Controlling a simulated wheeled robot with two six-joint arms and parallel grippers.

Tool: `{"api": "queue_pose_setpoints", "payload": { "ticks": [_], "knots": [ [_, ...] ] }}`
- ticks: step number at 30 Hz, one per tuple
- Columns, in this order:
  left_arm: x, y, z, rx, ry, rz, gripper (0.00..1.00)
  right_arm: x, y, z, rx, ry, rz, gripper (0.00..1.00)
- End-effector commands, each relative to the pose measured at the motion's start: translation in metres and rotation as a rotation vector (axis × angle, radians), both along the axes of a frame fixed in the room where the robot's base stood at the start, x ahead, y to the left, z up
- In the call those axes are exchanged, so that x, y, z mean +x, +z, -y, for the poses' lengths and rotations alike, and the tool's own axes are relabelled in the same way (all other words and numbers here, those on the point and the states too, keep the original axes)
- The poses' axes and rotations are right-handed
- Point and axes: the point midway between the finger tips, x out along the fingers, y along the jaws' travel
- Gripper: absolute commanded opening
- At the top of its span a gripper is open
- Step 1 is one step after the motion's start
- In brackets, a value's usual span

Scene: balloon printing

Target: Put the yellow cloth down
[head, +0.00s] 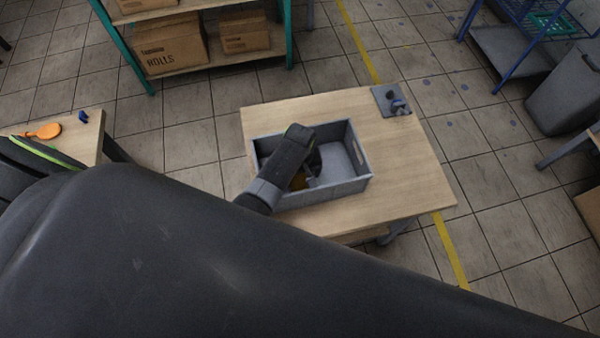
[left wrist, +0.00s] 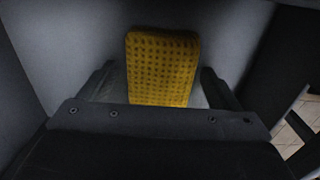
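The yellow cloth (left wrist: 162,68), a dotted rectangular pad, lies inside the grey bin (head: 345,188) on the wooden table. In the head view only a small yellow patch of the cloth (head: 299,183) shows beside my gripper. My left gripper (head: 312,170) reaches down into the left half of the bin. In the left wrist view its two fingers (left wrist: 160,88) stand wide apart, one on each side of the cloth, with a gap at least on the left. The cloth's lower end is hidden behind the gripper body. My right gripper is not in view.
The bin walls stand close around my left gripper; its right half looks empty. The wooden table (head: 415,165) has bare room on the right and a small grey plate with a fixture (head: 391,101) at the back. An orange paddle-shaped thing (head: 44,131) lies on another table at left.

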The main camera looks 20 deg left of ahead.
Motion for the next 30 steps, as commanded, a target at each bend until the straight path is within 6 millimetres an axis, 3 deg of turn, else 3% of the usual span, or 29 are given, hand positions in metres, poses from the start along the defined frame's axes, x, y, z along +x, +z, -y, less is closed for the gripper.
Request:
{"api": "queue_pose_setpoints", "payload": {
  "ticks": [8, 13, 30],
  "knots": [
    [0.0, 0.001, 0.0, 0.0, 0.0, 0.0, 0.84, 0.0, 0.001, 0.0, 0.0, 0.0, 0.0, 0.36],
    [0.001, 0.012, 0.0, 0.0, 0.0, 0.003, 0.84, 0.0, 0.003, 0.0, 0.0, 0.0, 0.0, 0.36],
    [0.001, 0.108, 0.0, 0.0, -0.001, 0.004, 0.84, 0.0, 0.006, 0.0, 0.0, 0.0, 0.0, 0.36]
  ]
}}
